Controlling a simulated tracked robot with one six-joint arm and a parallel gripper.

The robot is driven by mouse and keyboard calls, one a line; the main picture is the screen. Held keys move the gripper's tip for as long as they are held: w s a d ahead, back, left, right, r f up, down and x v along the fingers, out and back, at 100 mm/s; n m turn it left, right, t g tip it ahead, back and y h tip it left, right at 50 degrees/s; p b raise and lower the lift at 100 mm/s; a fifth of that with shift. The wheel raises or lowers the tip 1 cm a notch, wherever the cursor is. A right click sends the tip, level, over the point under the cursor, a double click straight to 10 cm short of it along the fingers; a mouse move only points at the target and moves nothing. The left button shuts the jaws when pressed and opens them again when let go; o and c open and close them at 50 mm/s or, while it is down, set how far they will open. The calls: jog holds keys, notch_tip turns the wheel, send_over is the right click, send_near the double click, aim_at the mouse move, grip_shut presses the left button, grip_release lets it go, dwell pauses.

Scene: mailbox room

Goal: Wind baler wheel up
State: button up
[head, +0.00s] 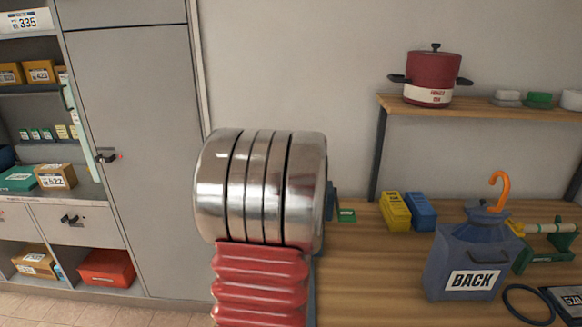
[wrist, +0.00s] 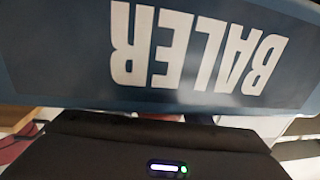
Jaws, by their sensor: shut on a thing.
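The baler's dark blue panel (wrist: 60,75), with the white word BALER upside down, fills the upper part of the wrist view. My gripper (wrist: 200,119) shows as a dark body with a small white and green light, close to this panel. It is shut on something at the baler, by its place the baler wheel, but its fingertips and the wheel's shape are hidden. In the head view my silver and red arm hides the gripper and most of the baler; only a sliver of blue (head: 331,200) shows at its right edge.
A wooden table (head: 370,270) holds a blue BACK container (head: 466,262) with an orange hook, yellow (head: 395,211) and blue (head: 420,211) boxes and a green stand (head: 548,246). A red pot (head: 432,78) stands on a shelf above. Grey cabinets (head: 135,130) with parcels are left.

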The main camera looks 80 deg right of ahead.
jog(key=shift+w+n+t, duration=0.2)
jog(key=shift+n+t, duration=0.2)
jog(key=o, duration=1.1)
jog(key=shift+c, duration=0.2)
jog(key=shift+s+a, duration=0.1)
jog(key=v, duration=1.3)
jog(key=shift+a+r, duration=0.15)
jog(key=shift+a, duration=0.2)
jog(key=shift+s, duration=0.1)
